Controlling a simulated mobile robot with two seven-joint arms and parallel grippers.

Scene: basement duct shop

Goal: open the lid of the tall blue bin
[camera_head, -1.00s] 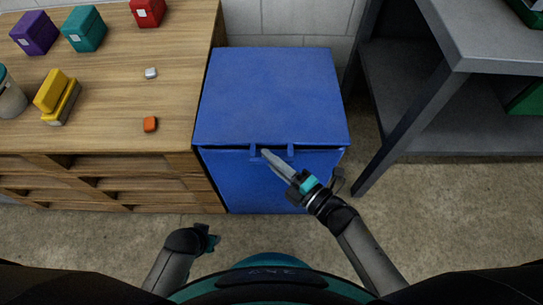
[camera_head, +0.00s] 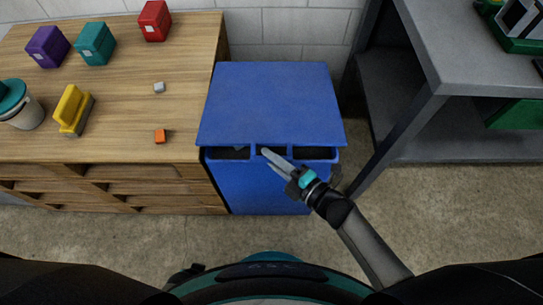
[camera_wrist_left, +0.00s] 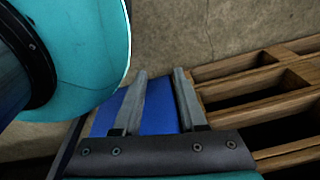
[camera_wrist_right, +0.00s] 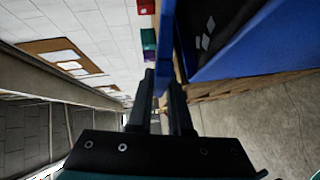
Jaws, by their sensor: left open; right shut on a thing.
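The tall blue bin (camera_head: 240,185) stands against the right side of the wooden bench. Its blue lid (camera_head: 270,100) is raised a little at the front, and a dark gap shows under its front edge. My right gripper (camera_head: 267,156) is shut on the lid's handle (camera_head: 288,151) at the middle of that edge. In the right wrist view, my right gripper (camera_wrist_right: 160,92) has the blue lid edge between its fingers, beside the bin's dark inside. My left gripper (camera_wrist_left: 158,90) is open and empty in the left wrist view, with blue bin surface behind its fingers.
The wooden bench (camera_head: 120,130) at left holds several coloured boxes, a yellow item (camera_head: 72,112), a lidded tub (camera_head: 22,110) and two small blocks. A grey metal table (camera_head: 470,60) stands at right. The floor in front is clear.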

